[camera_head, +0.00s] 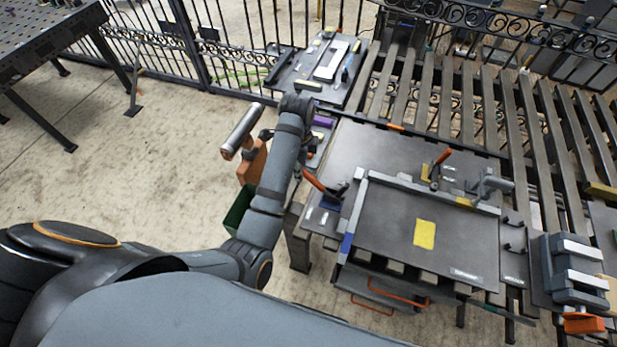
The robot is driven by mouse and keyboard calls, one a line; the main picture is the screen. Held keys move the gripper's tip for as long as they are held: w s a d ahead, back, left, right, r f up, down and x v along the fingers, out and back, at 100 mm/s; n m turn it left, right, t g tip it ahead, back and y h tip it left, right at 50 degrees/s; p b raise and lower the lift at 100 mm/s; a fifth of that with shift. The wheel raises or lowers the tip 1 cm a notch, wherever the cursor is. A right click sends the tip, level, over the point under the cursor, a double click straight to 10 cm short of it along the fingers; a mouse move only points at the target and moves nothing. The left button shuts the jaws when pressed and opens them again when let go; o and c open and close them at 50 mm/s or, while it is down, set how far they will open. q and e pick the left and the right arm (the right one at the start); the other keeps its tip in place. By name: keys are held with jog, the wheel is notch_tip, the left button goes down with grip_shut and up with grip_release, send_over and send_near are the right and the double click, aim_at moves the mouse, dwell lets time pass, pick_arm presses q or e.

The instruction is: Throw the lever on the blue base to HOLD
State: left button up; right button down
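The blue base (331,201) is on the left part of the dark work table, beside the raised grey frame. Its lever has an orange-red handle (314,181) tilted up and to the left. Small pale marks lie near the base, too small to read. My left arm reaches up the picture just left of this lever, with its wrist beyond it. The fingers of my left gripper are mostly hidden behind the wrist, and I cannot see whether they are open. I see no contact with the lever. My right gripper is out of view.
A second orange-red lever (442,157) stands at the back of the table. A yellow patch (424,234) marks the grey plate. A clamp-like device (576,272) is at right. An orange block (251,162) and green bin (239,210) are beside my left arm. Slatted rails (467,100) lie behind.

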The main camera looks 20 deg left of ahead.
aim_at(313, 181)
pick_arm(q)
jog(key=shift+w+d+r+m, duration=0.6)
jog(key=shift+w+d+m, duration=0.05)
jog(key=shift+m, duration=0.15)
jog(key=shift+w+d+r, duration=0.15)
jog(key=shift+r, duration=0.1)
jog(key=shift+m, duration=0.3)
jog(key=shift+a, duration=0.2)
jog(key=shift+s+f+b, duration=0.2)
jog(key=shift+f+b, duration=0.05)
jog(key=shift+b, duration=0.05)
notch_tip(313, 181, down, 10)
jog(key=b, duration=0.8)
jog(key=shift+b, duration=0.35)
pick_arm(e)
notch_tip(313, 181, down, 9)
pick_arm(q)
jog(key=shift+w, duration=0.1)
jog(key=shift+c, duration=0.3)
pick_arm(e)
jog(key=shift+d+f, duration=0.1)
